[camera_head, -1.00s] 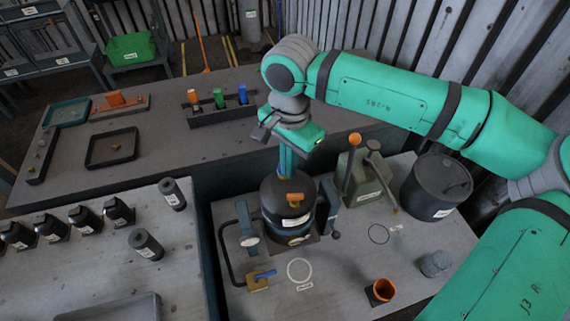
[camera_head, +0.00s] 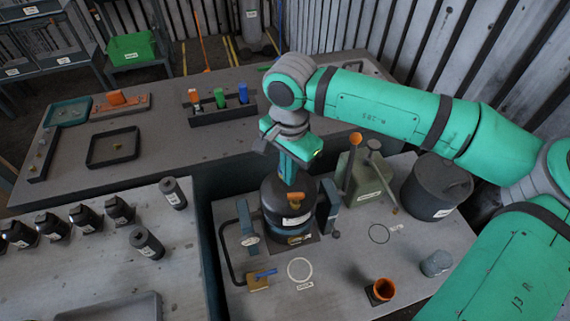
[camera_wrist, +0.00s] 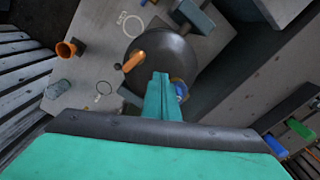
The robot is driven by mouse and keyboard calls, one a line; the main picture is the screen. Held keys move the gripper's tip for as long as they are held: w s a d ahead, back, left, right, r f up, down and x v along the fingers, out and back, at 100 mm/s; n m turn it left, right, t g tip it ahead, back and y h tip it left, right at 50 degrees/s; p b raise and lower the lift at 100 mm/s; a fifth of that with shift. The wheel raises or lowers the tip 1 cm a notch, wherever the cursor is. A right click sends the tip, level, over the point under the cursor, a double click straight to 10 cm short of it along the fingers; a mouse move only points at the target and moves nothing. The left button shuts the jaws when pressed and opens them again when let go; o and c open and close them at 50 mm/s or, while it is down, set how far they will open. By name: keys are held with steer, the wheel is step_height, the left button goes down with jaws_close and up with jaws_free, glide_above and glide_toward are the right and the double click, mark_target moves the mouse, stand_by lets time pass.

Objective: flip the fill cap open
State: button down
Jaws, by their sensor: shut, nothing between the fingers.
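The dark round tank (camera_head: 286,207) stands on the grey bench near the middle of the head view. An orange lever-like piece (camera_head: 295,196), which may be the fill cap's tab, shows on the tank's top. In the wrist view the tank (camera_wrist: 182,48) has this orange piece (camera_wrist: 134,62) on its left side. My gripper (camera_head: 288,180) points down just above the tank's top, behind the orange piece. In the wrist view its closed fingers (camera_wrist: 161,78) lie over the tank, right of the orange piece. Nothing shows between the fingers. Whether the fingertips touch the tank cannot be told.
A blue-grey upright clamp (camera_head: 247,225) stands left of the tank and another upright part (camera_head: 328,205) right. An orange cup (camera_head: 382,290) sits front right. The bench between is clear.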

steer(key=shift+w+a, duration=0.15)
steer(key=shift+w, duration=0.3)
